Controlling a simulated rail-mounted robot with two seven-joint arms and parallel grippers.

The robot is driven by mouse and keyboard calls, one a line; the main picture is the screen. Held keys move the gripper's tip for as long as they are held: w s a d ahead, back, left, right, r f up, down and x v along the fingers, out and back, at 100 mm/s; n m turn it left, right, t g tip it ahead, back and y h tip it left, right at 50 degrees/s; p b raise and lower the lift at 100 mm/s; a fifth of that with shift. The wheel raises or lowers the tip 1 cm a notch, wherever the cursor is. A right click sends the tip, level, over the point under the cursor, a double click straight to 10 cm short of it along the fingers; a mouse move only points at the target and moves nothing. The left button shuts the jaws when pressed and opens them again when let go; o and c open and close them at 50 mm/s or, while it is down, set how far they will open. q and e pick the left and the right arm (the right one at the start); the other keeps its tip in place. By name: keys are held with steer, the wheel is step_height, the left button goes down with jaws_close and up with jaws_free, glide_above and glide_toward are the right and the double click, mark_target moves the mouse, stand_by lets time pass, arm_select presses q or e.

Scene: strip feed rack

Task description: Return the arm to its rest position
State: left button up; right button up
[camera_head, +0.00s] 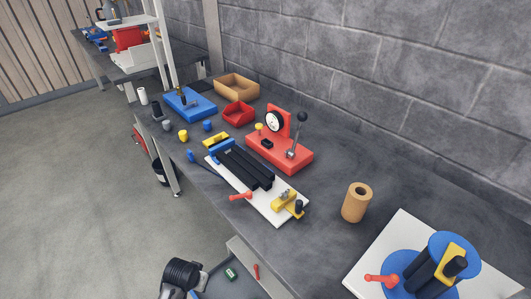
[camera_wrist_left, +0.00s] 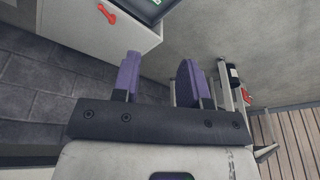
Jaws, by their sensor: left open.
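My left gripper (camera_wrist_left: 158,80) shows in the left wrist view with its two purple fingers apart and nothing between them. It is clear of the workbench, with floor and wall behind it. In the head view a dark, rounded part of my arm shows at the bottom edge; the fingers cannot be made out there. My right gripper is in neither view. The strip feed rack, a white plate (camera_head: 271,213) with black rails (camera_head: 243,168), lies on the grey workbench (camera_head: 330,235).
On the bench are a red lever press (camera_head: 280,154), a cardboard roll (camera_head: 357,202), a blue reel unit (camera_head: 405,265), a red bin (camera_head: 238,113) and a tan bin (camera_head: 236,87). A grey brick wall runs behind. Open floor (camera_head: 80,190) lies left of the bench.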

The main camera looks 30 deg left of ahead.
arm_select(q)
steer(key=s+d+r+m+t+p, duration=0.2)
steer(key=s+d+r+p, duration=0.1)
steer(key=d+r, duration=0.5)
steer(key=s+d+r+m+t+p, duration=0.1)
steer(key=s+d+r+m+p, duration=0.15)
steer(key=d+r, duration=0.55)
steer(key=s+d+r+g+h+p, duration=0.2)
steer(key=s+r+p, duration=0.35)
steer(key=s, duration=0.35)
step_height(320, 180, up, 36)
steer(key=p, duration=3.6)
steer(key=shift+w+a+m+p, duration=0.25)
steer(key=shift+w+m+p, duration=0.1)
steer(key=shift+m, duration=0.1)
steer(key=shift+s+f, duration=0.1)
steer(key=shift+s, duration=0.1)
